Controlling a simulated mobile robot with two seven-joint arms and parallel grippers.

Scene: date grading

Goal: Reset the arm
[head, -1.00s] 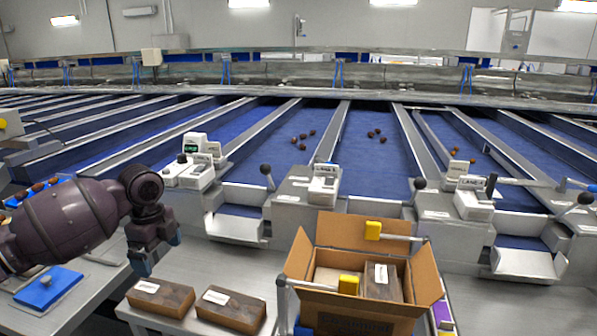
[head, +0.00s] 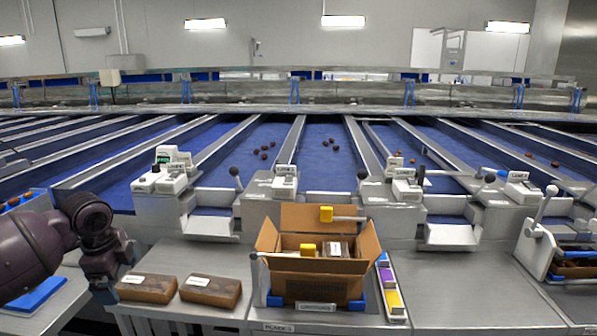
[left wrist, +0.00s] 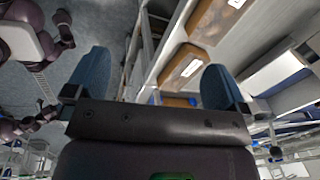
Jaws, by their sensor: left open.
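My left arm comes in from the left of the head view, dark purple. Its gripper (head: 104,290) hangs low at the left end of the steel worktable, left of two brown packs. In the left wrist view the open gripper (left wrist: 152,80) shows two blue fingers wide apart with nothing between them. The near pack (head: 147,288) and the second pack (head: 211,290) lie flat on the table, each with a white label; packs also show beyond the right finger in the wrist view (left wrist: 183,66). My right gripper is not in view.
An open cardboard box (head: 318,290) with packs inside stands mid-table. A narrow tray of coloured blocks (head: 391,290) is beside it. Blue sorting lanes (head: 330,160) with a few dates run behind. The table right of the tray (head: 460,290) is clear.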

